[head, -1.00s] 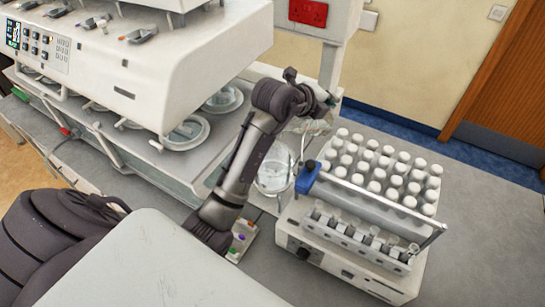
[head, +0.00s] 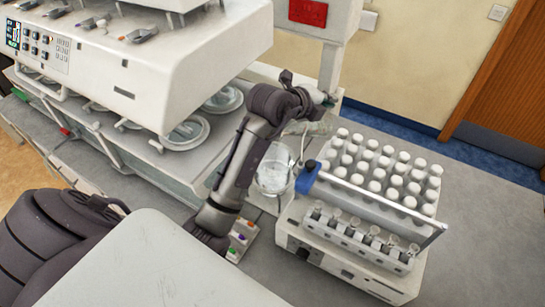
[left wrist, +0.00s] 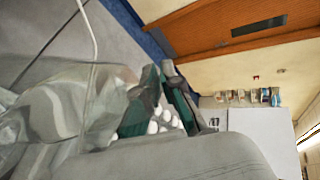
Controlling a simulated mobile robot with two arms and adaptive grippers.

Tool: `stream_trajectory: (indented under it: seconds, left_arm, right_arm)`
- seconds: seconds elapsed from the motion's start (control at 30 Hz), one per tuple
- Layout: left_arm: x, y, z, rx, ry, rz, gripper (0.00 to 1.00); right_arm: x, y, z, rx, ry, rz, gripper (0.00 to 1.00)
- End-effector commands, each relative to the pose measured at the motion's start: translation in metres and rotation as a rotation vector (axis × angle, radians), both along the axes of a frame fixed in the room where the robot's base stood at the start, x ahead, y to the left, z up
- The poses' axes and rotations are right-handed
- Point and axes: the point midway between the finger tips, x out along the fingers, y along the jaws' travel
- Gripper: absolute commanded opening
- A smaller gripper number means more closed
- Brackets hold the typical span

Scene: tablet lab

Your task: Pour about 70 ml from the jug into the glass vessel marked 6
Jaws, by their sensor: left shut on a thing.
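My left gripper (head: 327,99) is at the end of the arm reaching past the white machine, above the bench near the vial rack. It is shut on a clear jug (head: 318,127), which hangs below and left of it. In the left wrist view the jug (left wrist: 55,112) fills the left side, beside my gripper's teal fingers (left wrist: 160,75). The jug looks tilted; its liquid level cannot be read. More glass vessels (head: 184,133) (head: 223,99) sit under the machine. No number is readable. My right gripper is not in view.
A white unit with capped vials (head: 380,170), a blue-ended bar and a front row of tubes (head: 360,237) stands close right of the vessel. The white machine (head: 130,65) is at left. Bare grey bench (head: 480,220) lies at right.

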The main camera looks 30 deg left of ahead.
Motion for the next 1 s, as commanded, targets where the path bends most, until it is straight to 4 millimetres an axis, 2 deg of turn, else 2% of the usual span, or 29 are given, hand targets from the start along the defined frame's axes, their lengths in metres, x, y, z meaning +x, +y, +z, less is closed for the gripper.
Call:
stream_trajectory:
  seconds: [1.0]
  left_arm:
    - [-0.0042,0.0038,0.0012,-0.043,-0.056,-0.001,0.0]
  right_arm:
    - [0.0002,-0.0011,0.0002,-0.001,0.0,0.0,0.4]
